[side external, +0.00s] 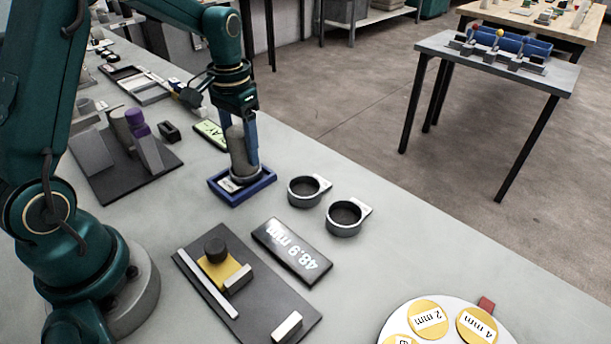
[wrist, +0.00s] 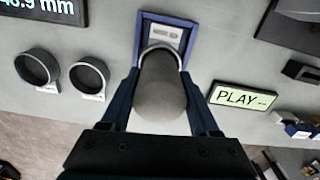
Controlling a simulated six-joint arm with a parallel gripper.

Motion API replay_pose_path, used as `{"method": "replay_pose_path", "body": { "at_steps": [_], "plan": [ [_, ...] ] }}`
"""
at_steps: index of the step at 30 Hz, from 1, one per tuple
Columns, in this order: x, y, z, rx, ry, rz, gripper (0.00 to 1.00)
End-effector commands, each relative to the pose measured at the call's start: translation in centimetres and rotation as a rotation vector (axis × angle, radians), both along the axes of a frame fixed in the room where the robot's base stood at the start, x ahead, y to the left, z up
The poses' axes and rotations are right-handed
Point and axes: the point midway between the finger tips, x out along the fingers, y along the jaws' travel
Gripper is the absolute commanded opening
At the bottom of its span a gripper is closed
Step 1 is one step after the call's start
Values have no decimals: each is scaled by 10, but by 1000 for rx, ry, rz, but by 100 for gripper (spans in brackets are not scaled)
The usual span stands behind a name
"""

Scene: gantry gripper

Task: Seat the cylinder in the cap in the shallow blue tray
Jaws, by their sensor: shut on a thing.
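The grey cylinder (side external: 238,150) stands about upright over the shallow blue tray (side external: 264,184). My gripper (side external: 246,148) is shut on the cylinder, with its blue fingers on either side. In the wrist view the cylinder (wrist: 162,95) fills the space between the fingers and its far end overlaps the near part of the tray (wrist: 141,38). A light ring, seemingly the cap's rim (wrist: 160,47), shows around the cylinder's lower end. Whether the cylinder is fully down in the cap is hidden. A light label (wrist: 168,35) lies in the tray.
Two ring-shaped holders (side external: 308,190) stand right of the tray. A display reading 48.9 mm (side external: 292,250) and a dark fixture board (side external: 245,285) lie in front. A PLAY sign (side external: 211,134) is behind the tray; a dark stand with a purple-topped part (side external: 138,125) is left.

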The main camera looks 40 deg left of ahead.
Motion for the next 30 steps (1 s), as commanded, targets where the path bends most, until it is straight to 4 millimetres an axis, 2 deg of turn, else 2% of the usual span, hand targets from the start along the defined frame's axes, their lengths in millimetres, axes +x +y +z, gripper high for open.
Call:
{"method": "replay_pose_path", "body": {
  "at_steps": [2, 3, 4, 5, 17, 20, 30],
  "plan": [
    [0, 0, -2, -1, 1, 0, 0],
    [0, 0, -2, 0, 2, 0, 77],
    [0, 0, -2, 0, 1, 0, 89],
    [0, 0, -2, 0, 1, 0, 92],
    [0, 0, 4, 0, -2, 0, 92],
    [1, 0, 18, 1, -5, 0, 92],
    [1, 0, 88, 2, -6, 0, 92]
  ]
}}
